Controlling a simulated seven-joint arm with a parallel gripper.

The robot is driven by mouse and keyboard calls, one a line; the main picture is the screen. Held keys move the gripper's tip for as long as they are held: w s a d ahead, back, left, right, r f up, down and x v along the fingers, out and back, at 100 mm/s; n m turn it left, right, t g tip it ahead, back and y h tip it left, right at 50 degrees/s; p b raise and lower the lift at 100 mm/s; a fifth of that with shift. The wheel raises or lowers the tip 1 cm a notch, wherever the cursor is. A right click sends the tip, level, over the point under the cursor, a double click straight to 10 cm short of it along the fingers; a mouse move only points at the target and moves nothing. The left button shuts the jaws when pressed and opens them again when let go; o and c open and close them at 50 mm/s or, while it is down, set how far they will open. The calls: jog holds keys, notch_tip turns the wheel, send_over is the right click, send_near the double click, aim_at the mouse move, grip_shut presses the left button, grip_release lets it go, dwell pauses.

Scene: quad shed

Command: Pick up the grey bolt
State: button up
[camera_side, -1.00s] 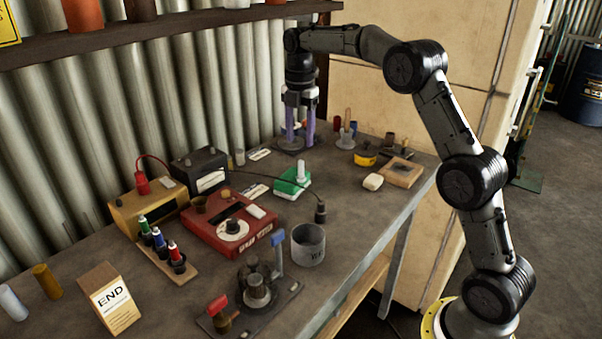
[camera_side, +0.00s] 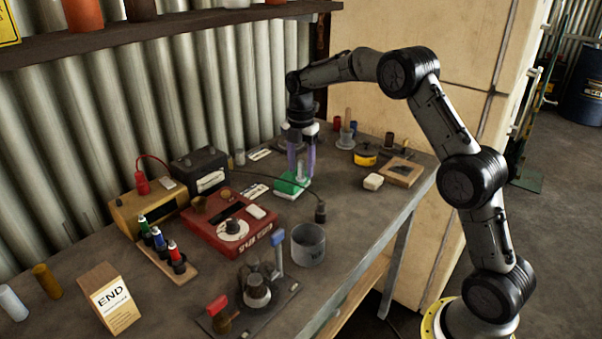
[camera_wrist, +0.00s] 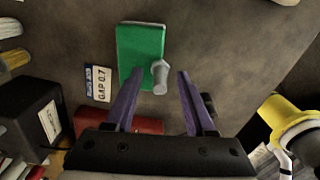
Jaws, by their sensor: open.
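The grey bolt (camera_wrist: 160,78) stands on a green block (camera_wrist: 140,48) in the wrist view, near its right edge. In the side view the bolt (camera_side: 301,174) is partly covered by my fingers above the green block (camera_side: 287,188). My gripper (camera_wrist: 161,73) is open, with its two purple fingers on either side of the bolt in the wrist picture. In the side view my gripper (camera_side: 302,175) points straight down over the block. I cannot tell whether a finger touches the bolt.
A red box (camera_side: 230,225) and a black meter (camera_side: 200,172) stand left of the green block. A yellow round tin (camera_side: 366,155) and a wooden tray (camera_side: 403,172) lie to the right.

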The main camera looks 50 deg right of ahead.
grip_shut()
jog(key=shift+r, duration=0.1)
dwell(0.3)
